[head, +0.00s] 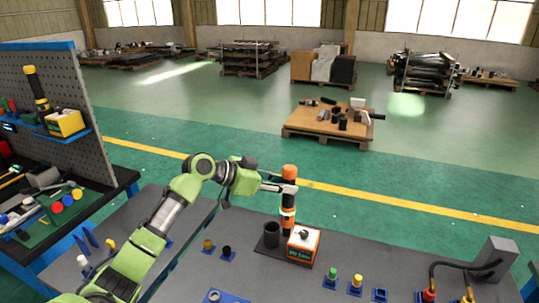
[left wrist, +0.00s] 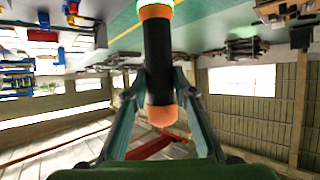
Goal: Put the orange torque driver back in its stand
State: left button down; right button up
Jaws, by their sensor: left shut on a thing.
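The orange torque driver (head: 288,200) is an upright black rod with an orange cap and an orange-and-white band. My left gripper (head: 288,187) is shut on its upper part, below the cap. In the left wrist view the driver (left wrist: 160,65) stands between both fingers. The stand is a black plate with an open dark cup (head: 272,234); beside the cup is an orange-and-white box (head: 303,243). The driver's lower part appears right of the cup, close to the box; its tip and height above the plate are unclear. My right gripper is not in view.
The grey bench (head: 350,265) carries green and yellow knobs on blue bases in front right, red and yellow connectors with cables, and a grey block (head: 493,262). A pegboard (head: 55,85) with a yellow tool stands at left. A pallet (head: 328,122) lies beyond the bench.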

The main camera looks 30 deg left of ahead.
pick_arm(q)
jog(key=w+a+r+n+t+y, duration=0.1)
jog(key=w+a+r, duration=0.2)
jog(key=a, duration=0.5)
jog(key=shift+w+n+y+p, duration=0.3)
jog(key=shift+w+n+p, duration=0.1)
jog(key=shift+w+p, duration=0.1)
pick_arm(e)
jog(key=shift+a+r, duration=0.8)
pick_arm(q)
jog(key=shift+a+f, duration=0.1)
jog(key=shift+a, duration=0.1)
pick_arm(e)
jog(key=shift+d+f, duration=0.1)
pick_arm(q)
jog(key=shift+f+b, duration=2.35)
jog(key=shift+f, duration=0.5)
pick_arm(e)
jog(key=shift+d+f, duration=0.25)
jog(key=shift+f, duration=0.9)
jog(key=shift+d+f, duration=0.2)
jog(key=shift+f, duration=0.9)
pick_arm(q)
jog(key=shift+d, duration=0.1)
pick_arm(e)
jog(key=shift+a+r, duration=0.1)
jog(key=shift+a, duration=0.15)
pick_arm(q)
jog(key=shift+f, duration=0.15)
